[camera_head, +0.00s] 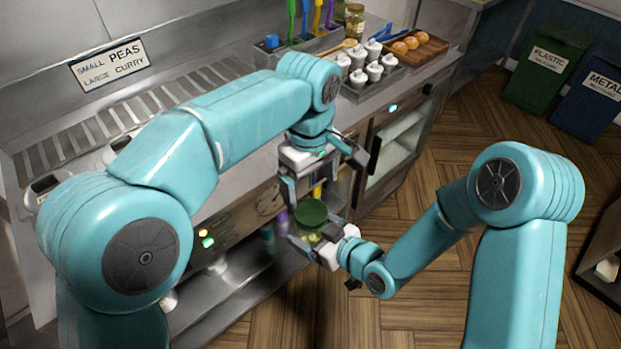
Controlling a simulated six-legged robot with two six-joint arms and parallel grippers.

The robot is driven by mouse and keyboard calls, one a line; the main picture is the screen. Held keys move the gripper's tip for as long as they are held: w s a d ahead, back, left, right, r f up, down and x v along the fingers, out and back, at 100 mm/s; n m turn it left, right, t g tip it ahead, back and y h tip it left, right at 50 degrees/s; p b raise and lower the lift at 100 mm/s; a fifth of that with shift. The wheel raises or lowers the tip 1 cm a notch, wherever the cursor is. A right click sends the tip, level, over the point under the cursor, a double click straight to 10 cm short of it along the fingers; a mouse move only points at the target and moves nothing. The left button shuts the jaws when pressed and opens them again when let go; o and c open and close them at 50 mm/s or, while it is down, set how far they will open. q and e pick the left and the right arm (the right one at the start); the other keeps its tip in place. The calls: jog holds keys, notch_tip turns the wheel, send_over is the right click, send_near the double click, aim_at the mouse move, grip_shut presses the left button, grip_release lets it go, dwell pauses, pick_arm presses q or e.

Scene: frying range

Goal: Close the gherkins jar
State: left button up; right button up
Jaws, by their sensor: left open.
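The gherkins jar (313,238), greenish and mostly hidden, is in front of the range's edge, held off the counter. A dark green round lid (311,211) shows directly over its top; I cannot tell whether it is seated or turned tight. My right gripper (318,240) comes from the lower right and is shut around the jar's side. My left gripper (320,186) points down above the lid, its fingers spread and open. Its fingers partly hide the area around the lid.
Another jar (354,20) stands at the back of the counter. A tray of white cups (374,60) and a wooden board (425,48) with round orange-brown items are on the right. Purple (283,222) and teal (268,240) items show below. The floor to the right is clear up to the bins (545,65).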

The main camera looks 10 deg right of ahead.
aim_at(311, 211)
pick_arm(q)
notch_tip(311, 211, down, 8)
jog(key=shift+s+r, duration=0.1)
dwell(0.4)
jog(key=c, duration=1.1)
jog(key=m, duration=0.6)
jog(key=shift+d+m, duration=0.1)
jog(key=shift+m, duration=0.2)
jog(key=o, duration=1.2)
